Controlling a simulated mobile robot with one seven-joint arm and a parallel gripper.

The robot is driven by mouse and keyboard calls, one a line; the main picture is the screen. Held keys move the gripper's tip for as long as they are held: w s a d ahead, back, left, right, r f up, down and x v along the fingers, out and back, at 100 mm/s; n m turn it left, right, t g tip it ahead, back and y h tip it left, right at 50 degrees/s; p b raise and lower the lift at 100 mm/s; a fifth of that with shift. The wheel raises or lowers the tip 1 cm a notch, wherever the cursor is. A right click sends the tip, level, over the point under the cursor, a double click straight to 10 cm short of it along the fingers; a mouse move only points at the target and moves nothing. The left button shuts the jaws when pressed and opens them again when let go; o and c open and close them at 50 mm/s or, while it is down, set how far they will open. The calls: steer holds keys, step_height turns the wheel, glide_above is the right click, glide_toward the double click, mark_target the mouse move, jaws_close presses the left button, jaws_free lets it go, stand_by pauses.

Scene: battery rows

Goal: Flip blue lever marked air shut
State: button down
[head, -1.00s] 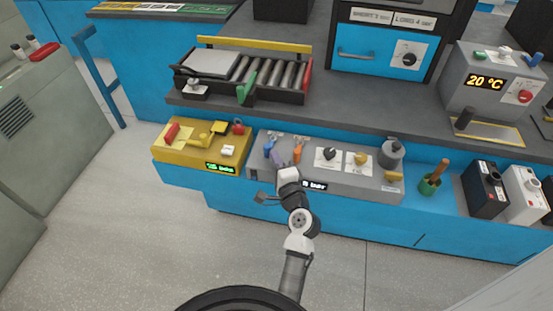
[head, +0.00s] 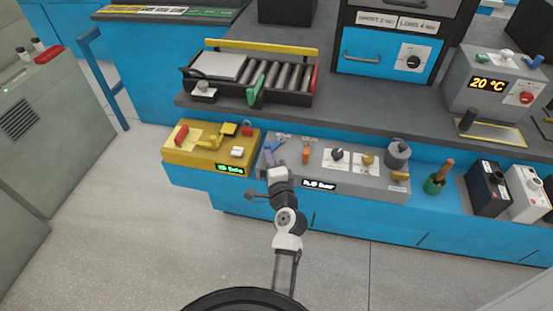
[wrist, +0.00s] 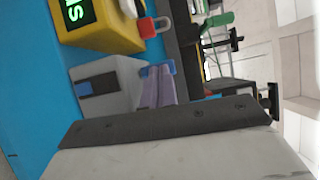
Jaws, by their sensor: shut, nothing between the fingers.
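The blue lever (head: 277,146) is on the left part of the grey panel (head: 358,182), just left of the orange lever (head: 306,155). It looks tilted over, but its exact angle and its marking are too small to tell. My gripper (head: 269,153) is shut and empty at the panel's left end, close to the blue lever. In the wrist view my purple-grey fingers (wrist: 153,84) are together, with a blue piece (wrist: 158,69) right at their tips. I cannot tell whether they touch.
The yellow box (head: 203,157) with a green display and red padlock stands close left of my gripper. A black knob (head: 337,155) and yellow knob (head: 367,160) are farther right on the panel. The roller conveyor (head: 262,76) is behind. Open floor lies in front.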

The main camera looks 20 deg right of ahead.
steer(key=shift+w+a+p, duration=0.3)
steer(key=shift+w+a, duration=0.65)
steer(key=shift+w, duration=0.1)
steer(key=shift+w+a, duration=0.35)
steer(key=shift+w, duration=0.25)
steer(key=shift+s, duration=0.1)
